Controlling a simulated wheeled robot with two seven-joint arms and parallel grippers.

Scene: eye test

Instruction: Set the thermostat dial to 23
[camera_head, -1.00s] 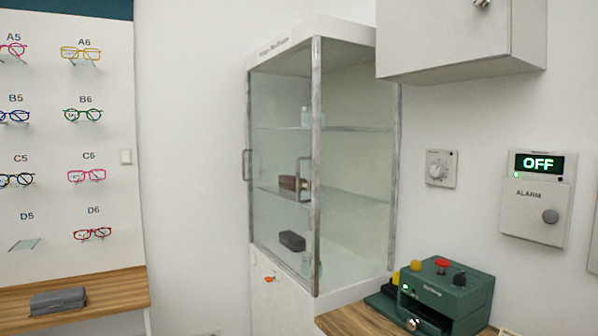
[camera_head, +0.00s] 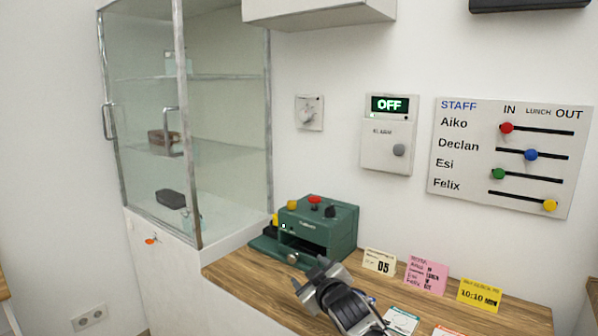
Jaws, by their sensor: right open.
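The thermostat dial (camera_head: 308,114) is a round knob on a small pale square plate on the white wall, between the glass cabinet and the alarm box. Its markings are too small and blurred to read, so I cannot tell its setting. My right gripper (camera_head: 311,277) is in the lower middle of the head view, open and empty, in front of the green machine and over the wooden counter. It is below the thermostat and well apart from it. My left gripper is not in view.
A glass cabinet (camera_head: 184,150) stands at the left. A green machine (camera_head: 330,232) with knobs sits on the wooden counter (camera_head: 235,272) beneath the thermostat. The alarm box (camera_head: 388,152) reads OFF. A staff board (camera_head: 470,185) hangs at right. A white wall cupboard (camera_head: 320,12) hangs above.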

